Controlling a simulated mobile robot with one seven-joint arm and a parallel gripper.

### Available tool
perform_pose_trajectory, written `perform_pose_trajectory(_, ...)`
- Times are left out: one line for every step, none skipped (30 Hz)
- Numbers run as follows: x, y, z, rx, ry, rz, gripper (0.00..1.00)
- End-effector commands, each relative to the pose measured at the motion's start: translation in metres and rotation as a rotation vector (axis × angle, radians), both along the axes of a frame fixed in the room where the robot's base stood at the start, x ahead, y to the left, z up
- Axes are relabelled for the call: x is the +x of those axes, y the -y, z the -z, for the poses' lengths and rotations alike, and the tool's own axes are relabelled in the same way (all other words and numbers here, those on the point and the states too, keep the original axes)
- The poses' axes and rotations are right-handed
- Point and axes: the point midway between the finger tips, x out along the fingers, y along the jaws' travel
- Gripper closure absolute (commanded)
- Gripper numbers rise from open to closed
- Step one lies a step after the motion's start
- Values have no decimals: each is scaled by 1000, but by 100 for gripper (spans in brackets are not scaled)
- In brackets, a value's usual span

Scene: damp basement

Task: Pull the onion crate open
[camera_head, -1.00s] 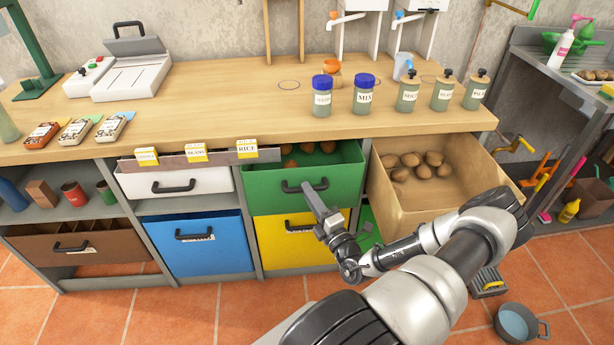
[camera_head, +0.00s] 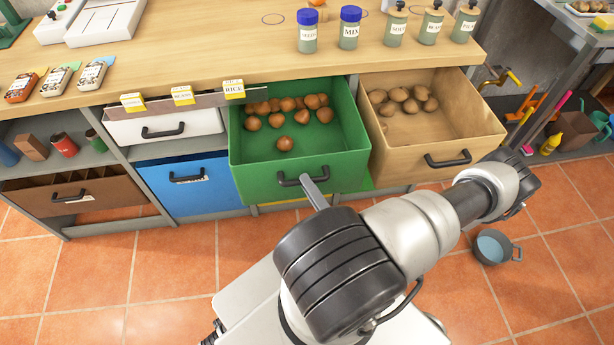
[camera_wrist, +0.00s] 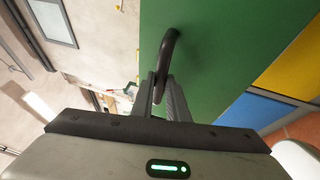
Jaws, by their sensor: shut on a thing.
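The green crate (camera_head: 255,177) is pulled well out from under the counter, with several round brown onions (camera_head: 284,143) inside, mostly toward its back. Its dark handle (camera_head: 290,181) is on the front face. My gripper (camera_head: 312,184) is at this handle; my arm hides most of the gripper in the head view. In the wrist view, the fingers of my gripper (camera_wrist: 160,88) are shut around the curved black handle (camera_wrist: 166,62), close to the green front (camera_wrist: 212,55).
A wooden crate (camera_head: 480,130) of potato-like items stands open just right of the green one. A pot (camera_head: 492,248) sits on the tiled floor at right.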

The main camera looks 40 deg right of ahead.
Motion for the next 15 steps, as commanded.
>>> perform_pose_trajectory(-2, 0, 0, -1, 0, 1, 100)
perform_pose_trajectory(-2, 0, 0, -1, 0, 1, 100)
perform_pose_trajectory(-2, -1, 0, -1, 1, 1, 100)
perform_pose_trajectory(-2, -1, 0, -1, 1, 1, 100)
perform_pose_trajectory(-3, -1, 0, -1, 1, 1, 100)
perform_pose_trajectory(-3, -1, 0, -1, 1, 1, 100)
perform_pose_trajectory(-2, -1, 0, -1, 1, 1, 100)
perform_pose_trajectory(-2, -1, 0, -1, 1, 1, 100)
perform_pose_trajectory(-2, -1, 0, -1, 1, 1, 100)
perform_pose_trajectory(-2, -1, 0, -1, 1, 1, 100)
perform_pose_trajectory(-2, -1, 0, -1, 1, 1, 100)
perform_pose_trajectory(-2, -1, 0, -1, 1, 1, 100)
perform_pose_trajectory(-2, -1, 0, -1, 1, 1, 83)
perform_pose_trajectory(-2, -1, 0, -1, 1, 1, 78)
perform_pose_trajectory(-2, -1, 0, -1, 0, 1, 71)
